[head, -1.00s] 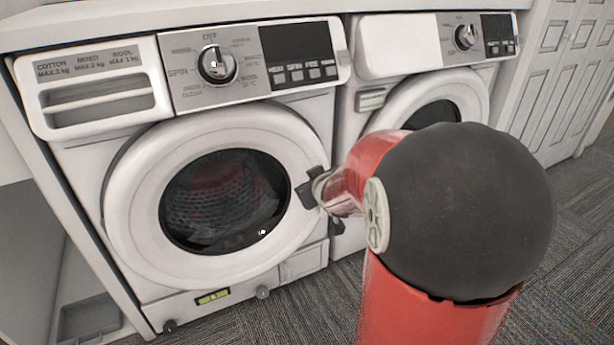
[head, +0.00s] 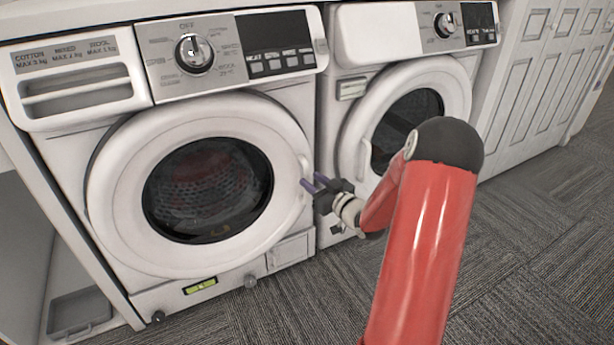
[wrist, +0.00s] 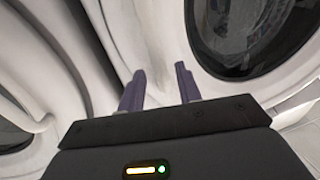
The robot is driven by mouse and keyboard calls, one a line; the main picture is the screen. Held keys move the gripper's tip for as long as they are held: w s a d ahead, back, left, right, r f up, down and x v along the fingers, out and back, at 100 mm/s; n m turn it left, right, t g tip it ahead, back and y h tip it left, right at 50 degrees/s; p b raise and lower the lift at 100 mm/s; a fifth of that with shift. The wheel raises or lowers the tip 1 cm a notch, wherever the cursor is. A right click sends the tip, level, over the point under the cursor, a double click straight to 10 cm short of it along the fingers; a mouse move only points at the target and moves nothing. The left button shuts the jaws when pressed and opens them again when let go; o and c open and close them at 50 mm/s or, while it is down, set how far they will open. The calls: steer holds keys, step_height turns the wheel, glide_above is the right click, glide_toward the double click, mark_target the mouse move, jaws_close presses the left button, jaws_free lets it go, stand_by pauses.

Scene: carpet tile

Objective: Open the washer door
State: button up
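The left washer's round white door (head: 112,175), with dark glass, looks shut in the head view. A pale handle (head: 304,166) shows at its right rim. My gripper (head: 314,184) is just right of that rim, slightly below the handle. Its two purple fingers are apart and nothing shows between them. In the wrist view my gripper (wrist: 160,85) is open too, with white curved panels ahead and a round dark door glass at upper right. I cannot tell whether a fingertip touches the door.
A second washer (head: 380,45) stands close on the right, its round door shut, behind my arm. White panelled doors (head: 530,80) stand farther right. Grey carpet (head: 530,250) is open at the lower right. A grey tray (head: 80,312) lies at lower left.

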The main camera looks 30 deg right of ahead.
mark_target(308, 178)
steer(key=shift+x, duration=1.8)
jaws_close()
